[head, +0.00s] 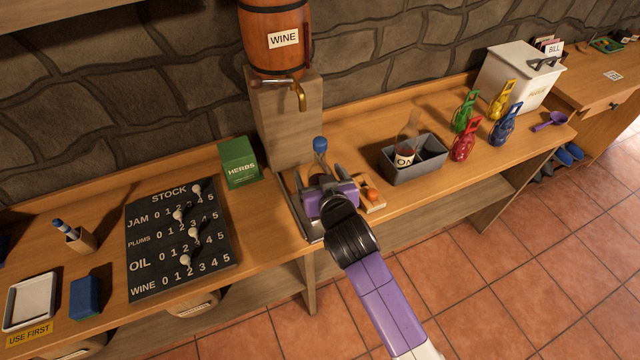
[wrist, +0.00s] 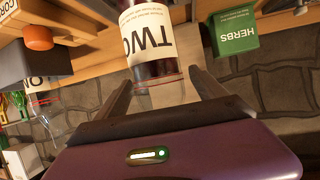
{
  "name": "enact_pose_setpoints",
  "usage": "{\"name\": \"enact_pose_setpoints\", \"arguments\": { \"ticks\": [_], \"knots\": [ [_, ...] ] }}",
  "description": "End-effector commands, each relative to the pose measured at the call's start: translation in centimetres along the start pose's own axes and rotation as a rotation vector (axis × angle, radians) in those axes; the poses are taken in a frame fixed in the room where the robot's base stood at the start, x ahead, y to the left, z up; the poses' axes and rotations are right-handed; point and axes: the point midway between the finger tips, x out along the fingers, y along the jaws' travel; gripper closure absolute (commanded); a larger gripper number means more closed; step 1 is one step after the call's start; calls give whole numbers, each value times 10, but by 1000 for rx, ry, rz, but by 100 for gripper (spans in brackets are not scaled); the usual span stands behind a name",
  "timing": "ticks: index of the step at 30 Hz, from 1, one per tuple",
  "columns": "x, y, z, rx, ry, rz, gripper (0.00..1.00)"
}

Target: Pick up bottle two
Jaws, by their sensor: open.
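Bottle two (wrist: 150,45) shows in the wrist view with dark red contents and a white label reading TWO, appearing upside down there. In the head view a blue top (head: 320,145) shows just beyond my gripper, which hides most of what is below it. My gripper (head: 318,178) is open, with a finger on each side of the bottle.
A grey bin (head: 415,176) holding a bottle labelled ON stands right of my gripper. A green HERBS box (head: 239,162) and black stock board (head: 180,240) are left. The wine barrel (head: 274,38) stands behind.

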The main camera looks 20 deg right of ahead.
Motion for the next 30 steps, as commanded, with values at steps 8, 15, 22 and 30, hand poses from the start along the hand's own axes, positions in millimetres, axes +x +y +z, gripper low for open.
{"name": "enact_pose_setpoints", "arguments": {
  "ticks": [8,15,22,30],
  "knots": [
    [20,0,0,-1,0,-1,20],
    [20,0,0,-1,0,-2,31],
    [20,0,0,-1,0,-2,77],
    [19,-1,-2,-1,4,-2,100]
  ]
}}
